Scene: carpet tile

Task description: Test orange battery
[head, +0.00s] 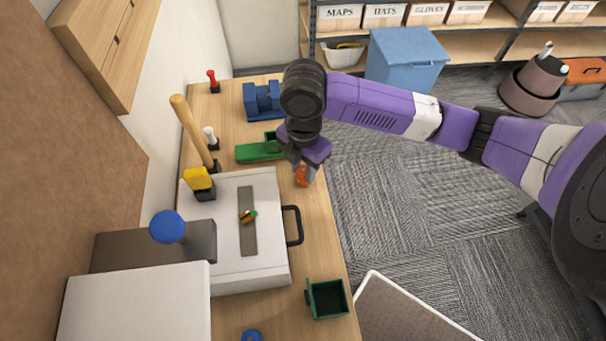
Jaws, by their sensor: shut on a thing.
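The orange battery (301,178) is at the front edge of the wooden workbench, just right of the white case. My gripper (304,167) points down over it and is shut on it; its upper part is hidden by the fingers. I cannot tell whether the battery touches the bench. A green device (258,152) with a raised end lies on the bench just left of my gripper and is partly hidden by it. I cannot tell whether it is a tester.
The white case (225,255) with a black handle (293,226) holds a grey strip bearing small coloured pieces. A blue vise-like block (259,100), yellow-topped tool (198,180), wooden handle (190,127) and dark green bin (327,299) stand around. Carpet lies right of the bench.

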